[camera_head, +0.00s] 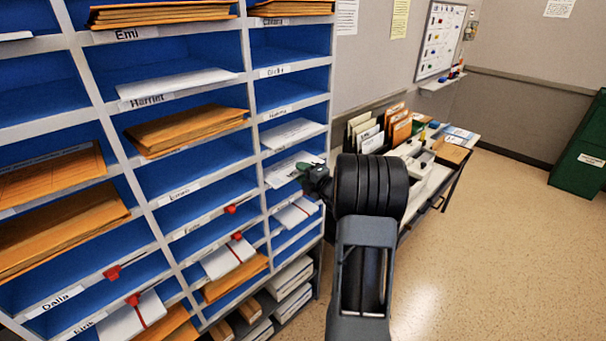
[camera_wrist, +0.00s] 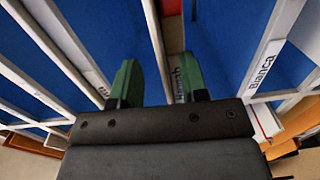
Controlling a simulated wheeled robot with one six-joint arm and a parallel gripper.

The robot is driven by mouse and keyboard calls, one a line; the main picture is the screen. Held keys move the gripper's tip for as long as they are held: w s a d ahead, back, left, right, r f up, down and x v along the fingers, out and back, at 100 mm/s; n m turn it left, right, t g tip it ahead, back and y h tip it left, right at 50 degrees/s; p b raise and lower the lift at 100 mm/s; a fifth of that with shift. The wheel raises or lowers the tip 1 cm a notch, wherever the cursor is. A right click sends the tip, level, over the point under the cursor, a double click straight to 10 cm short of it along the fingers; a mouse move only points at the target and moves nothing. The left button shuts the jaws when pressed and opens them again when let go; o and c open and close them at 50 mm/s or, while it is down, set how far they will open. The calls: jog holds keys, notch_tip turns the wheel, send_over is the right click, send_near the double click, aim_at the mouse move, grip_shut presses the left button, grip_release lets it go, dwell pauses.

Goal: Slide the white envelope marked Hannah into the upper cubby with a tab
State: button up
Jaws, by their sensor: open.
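My gripper (camera_head: 308,170) is open at the front of the right-hand column of cubbies, beside a white envelope (camera_head: 280,174) lying in one. In the wrist view its two green fingers (camera_wrist: 159,82) are apart, with a pale shelf edge between them. That edge carries a label (camera_wrist: 178,85) that seems to start with H; the rest is hidden or unclear. Red tabs mark several cubbies, one (camera_head: 231,208) in the middle column above another (camera_head: 237,235). White envelopes with red bands lie lower, one (camera_head: 222,262) in the middle column. I cannot read Hannah on any envelope.
The blue-backed rack has pale dividers and holds orange envelope stacks (camera_head: 188,130). A side table (camera_head: 436,180) with upright files (camera_head: 367,133) stands behind my arm. A green cabinet (camera_head: 580,160) is at the far right. The floor (camera_head: 480,260) to the right is clear.

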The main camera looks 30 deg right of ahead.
jog(key=o, duration=0.4)
jog(key=shift+f, duration=0.4)
jog(key=shift+s+d+f+p, duration=0.1)
jog(key=shift+s+d+p, duration=0.25)
jog(key=shift+s, duration=1.3)
jog(key=shift+s+d+r+p, duration=0.1)
jog(key=shift+s+d+p, duration=0.2)
jog(key=shift+s, duration=1.35)
jog(key=shift+s+d+f+p, duration=0.1)
jog(key=shift+s+d+p, duration=0.25)
jog(key=shift+s, duration=1.3)
jog(key=shift+a, duration=0.1)
